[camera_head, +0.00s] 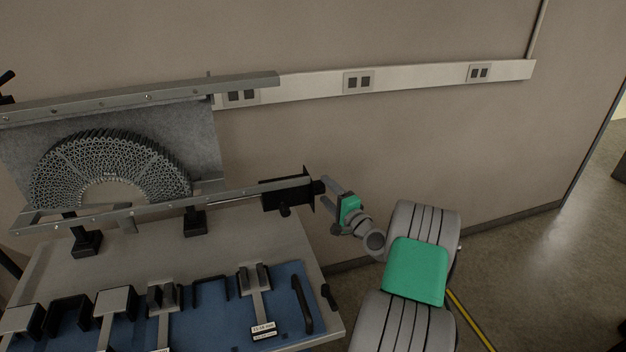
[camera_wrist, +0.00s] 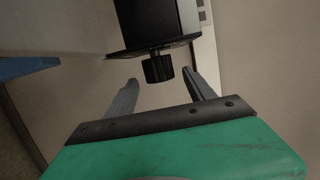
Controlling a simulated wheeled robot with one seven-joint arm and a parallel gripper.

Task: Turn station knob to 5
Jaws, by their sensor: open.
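The station knob (camera_wrist: 157,68) is a small black ribbed cylinder below a black plate and box in the wrist view. In the head view the black station box (camera_head: 287,193) sits at the right end of the metal rail, and the knob (camera_head: 319,187) shows partly at its right face. My gripper (camera_wrist: 165,83) is open, with one grey finger on each side of the knob and visible gaps to both. In the head view my gripper (camera_head: 334,189) reaches the station from the right. Any number marks on the knob are not readable.
A lattice arch specimen (camera_head: 110,170) stands between metal rails at the left. The table (camera_head: 150,262) holds a blue mat (camera_head: 228,318) with several grey and black fixtures and a black handle (camera_head: 303,305). A wall rail with outlets (camera_head: 420,79) runs behind. Open floor lies at the right.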

